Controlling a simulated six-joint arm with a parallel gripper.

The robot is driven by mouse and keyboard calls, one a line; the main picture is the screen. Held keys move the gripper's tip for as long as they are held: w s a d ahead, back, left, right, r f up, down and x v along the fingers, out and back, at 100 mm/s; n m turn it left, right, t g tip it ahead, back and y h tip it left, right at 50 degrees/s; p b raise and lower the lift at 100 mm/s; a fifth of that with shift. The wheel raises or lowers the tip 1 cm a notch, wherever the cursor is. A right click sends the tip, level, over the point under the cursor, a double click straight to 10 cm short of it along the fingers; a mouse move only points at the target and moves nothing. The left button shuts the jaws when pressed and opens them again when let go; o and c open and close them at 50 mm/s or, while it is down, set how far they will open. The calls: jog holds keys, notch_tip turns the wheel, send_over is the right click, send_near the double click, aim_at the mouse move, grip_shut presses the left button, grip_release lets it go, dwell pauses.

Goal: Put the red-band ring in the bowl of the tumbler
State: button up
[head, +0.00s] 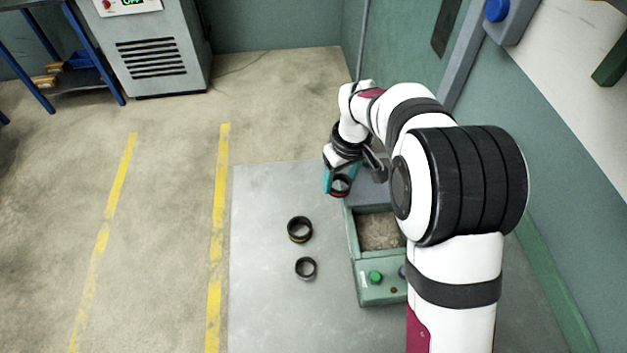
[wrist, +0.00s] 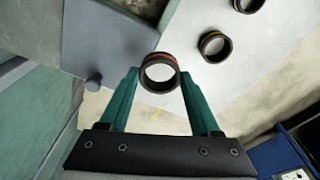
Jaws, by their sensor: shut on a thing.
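The red-band ring (wrist: 160,73) is dark with a red stripe and sits between the teal fingertips of my gripper (wrist: 160,80). My gripper is shut on it, and the ring is held in the air. In the head view the ring (head: 341,185) shows at the tip of my gripper (head: 338,180), beside the back left of the tumbler. The tumbler (head: 352,238) is a green box with a grey part at its back. Its bowl (head: 379,231) holds brownish grit; my arm hides its right side.
A yellow-band ring (head: 300,229) and a plain dark ring (head: 305,268) lie on the grey mat (head: 260,310) left of the tumbler. A green button (head: 375,277) is on the tumbler's front. A green wall (head: 540,150) stands at the right. The mat's left side is clear.

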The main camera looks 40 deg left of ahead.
jog(key=d, duration=0.1)
jog(key=d+r, duration=0.1)
jog(key=shift+w+d, duration=0.3)
jog(key=shift+w, duration=0.1)
jog(key=d+m, duration=0.2)
jog(key=d+f+m, duration=0.1)
jog(key=d, duration=0.2)
jog(key=s+d+f+m, duration=0.1)
jog(key=d+m, duration=0.1)
jog(key=d, duration=0.1)
jog(key=shift+s+d+f+m+t, duration=0.1)
jog(key=shift+d+f+m+t, duration=0.05)
jog(key=shift+d+m+t, duration=0.15)
jog(key=shift+s+d+f, duration=0.1)
jog(key=shift+d+f, duration=0.1)
jog(key=shift+f, duration=2.4)
jog(key=o, duration=1.5)
jog(key=shift+o, duration=0.2)
